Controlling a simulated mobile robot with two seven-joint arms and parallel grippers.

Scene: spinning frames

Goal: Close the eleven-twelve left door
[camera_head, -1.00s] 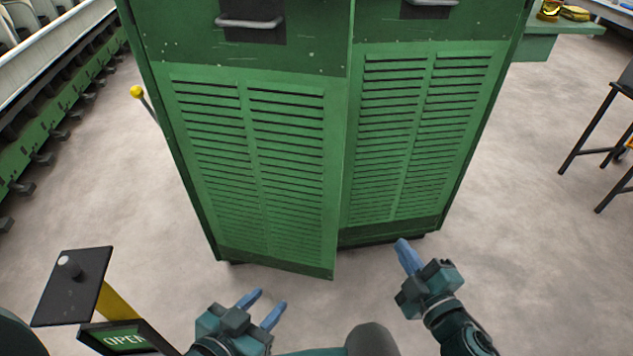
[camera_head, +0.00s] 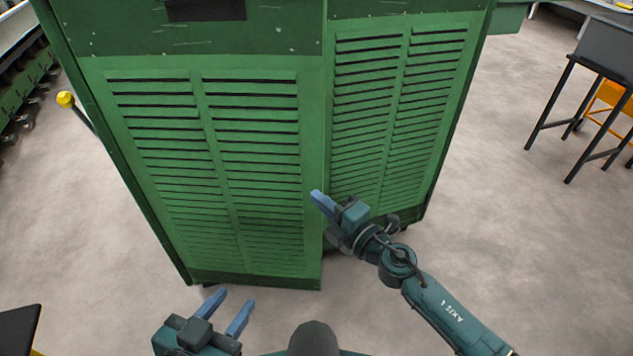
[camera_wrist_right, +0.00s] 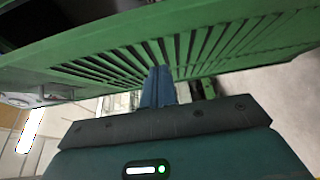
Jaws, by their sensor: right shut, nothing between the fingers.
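The green louvred left door (camera_head: 205,170) of the cabinet is slightly ajar, its free edge standing forward of the right door (camera_head: 395,120). My right gripper (camera_head: 318,197) is shut and empty, its blue fingertips at the left door's free edge, low on the door. In the right wrist view the shut fingers (camera_wrist_right: 158,88) are against or very near the green louvred door (camera_wrist_right: 200,45); I cannot tell whether they touch. My left gripper (camera_head: 228,308) is open and empty, below and in front of the left door's bottom edge.
A lever with a yellow knob (camera_head: 66,99) stands left of the cabinet. A dark-legged table (camera_head: 600,60) with an orange object (camera_head: 610,97) stands at the right. The concrete floor (camera_head: 490,220) is clear to the right of the cabinet.

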